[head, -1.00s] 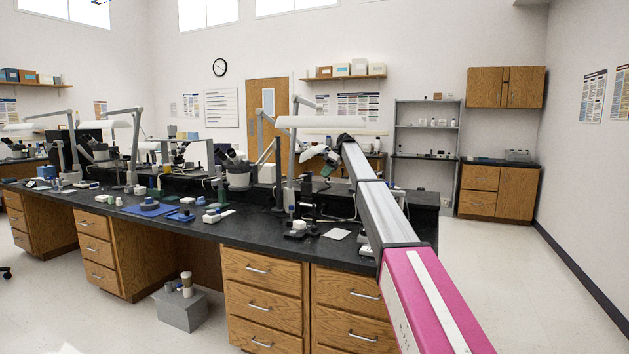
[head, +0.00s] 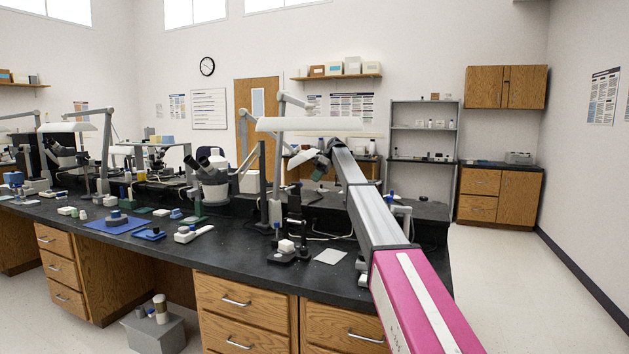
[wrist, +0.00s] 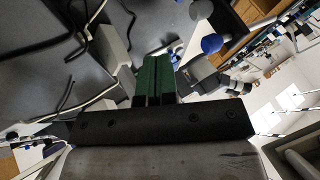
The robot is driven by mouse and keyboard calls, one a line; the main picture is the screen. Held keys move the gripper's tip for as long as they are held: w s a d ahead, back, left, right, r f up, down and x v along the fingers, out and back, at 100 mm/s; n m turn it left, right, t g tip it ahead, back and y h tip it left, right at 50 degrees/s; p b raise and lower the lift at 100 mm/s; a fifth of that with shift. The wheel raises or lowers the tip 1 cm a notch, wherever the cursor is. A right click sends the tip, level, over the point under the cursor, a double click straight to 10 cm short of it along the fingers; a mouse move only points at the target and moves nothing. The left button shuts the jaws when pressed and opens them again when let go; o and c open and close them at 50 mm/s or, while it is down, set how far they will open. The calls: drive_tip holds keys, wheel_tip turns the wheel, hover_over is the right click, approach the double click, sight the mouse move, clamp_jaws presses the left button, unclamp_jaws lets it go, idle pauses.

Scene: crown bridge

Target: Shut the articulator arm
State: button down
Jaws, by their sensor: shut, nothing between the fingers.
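A small black stand (head: 294,215) with an upright part, a base and a white block (head: 286,245) at its foot is on the bench, left of my arm in the head view. It looks like the articulator, but I cannot be sure, nor tell its arm's angle. My gripper (head: 321,172) is above the bench's rear part, higher than this stand and apart from it. Its tips are small and partly hidden there. In the wrist view my gripper's green fingers (wrist: 157,72) are together with nothing between them. I cannot identify the articulator in the wrist view.
The black bench (head: 230,258) carries a microscope (head: 212,180), a lamp (head: 308,124), a blue mat (head: 117,224) and a white card (head: 330,257). A grey box (head: 155,332) stands on the floor below. Floor right of the bench is clear.

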sight(296, 200)
drive_tip(key=s+a+f, duration=0.5)
drive_tip(key=s+f, duration=0.1)
drive_tip(key=shift+s+a+f, duration=0.15)
drive_tip(key=shift+s+a, duration=0.1)
drive_tip(key=shift+a, duration=0.15)
drive_tip(key=shift+a, duration=0.1)
